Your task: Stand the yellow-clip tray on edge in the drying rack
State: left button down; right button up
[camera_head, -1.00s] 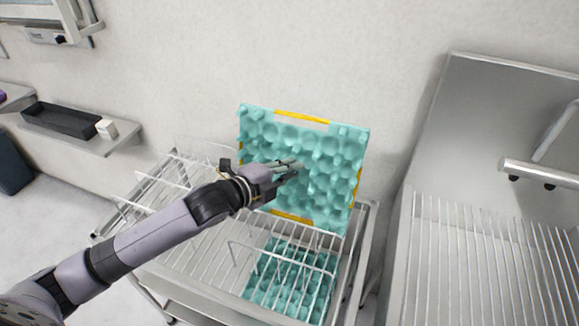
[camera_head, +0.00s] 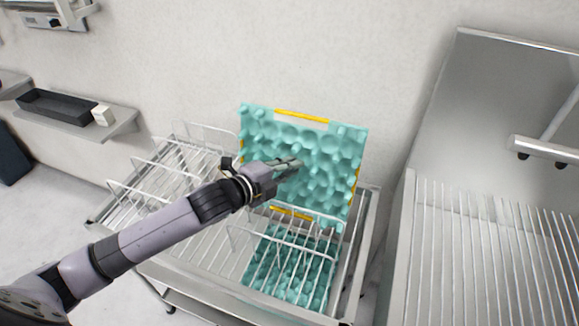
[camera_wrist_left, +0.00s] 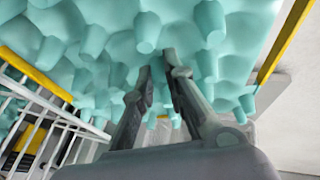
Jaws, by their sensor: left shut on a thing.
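The yellow-clip tray (camera_head: 318,145) is a teal, bumpy egg tray with yellow clips on its edges. It stands nearly upright at the back right of the wire drying rack (camera_head: 190,250), its lower edge behind a wire hoop. Whether that edge rests on the rack I cannot tell. My left gripper (camera_head: 292,166) is shut on the tray at its near face. In the left wrist view the fingers (camera_wrist_left: 157,72) reach in among the tray's bumps (camera_wrist_left: 100,35); what lies between their tips is hard to see. My right gripper is not in view.
A second teal tray (camera_head: 275,285) lies flat, seen through the rack's wires. The rack's left part is empty, with several hoops standing up. A steel sink unit (camera_head: 490,110) with a ribbed drainboard is at the right. A wall shelf (camera_head: 75,128) holds a black bin.

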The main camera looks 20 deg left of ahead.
pick_arm(q)
jog(key=c, duration=1.5)
grip_release()
jog(key=shift+c, duration=0.2)
jog(key=shift+s+a+r, duration=0.1)
jog(key=p+v, duration=0.3)
jog(key=v, duration=0.4)
jog(key=shift+s, duration=0.35)
jog(key=shift+a, duration=0.2)
dwell(0.4)
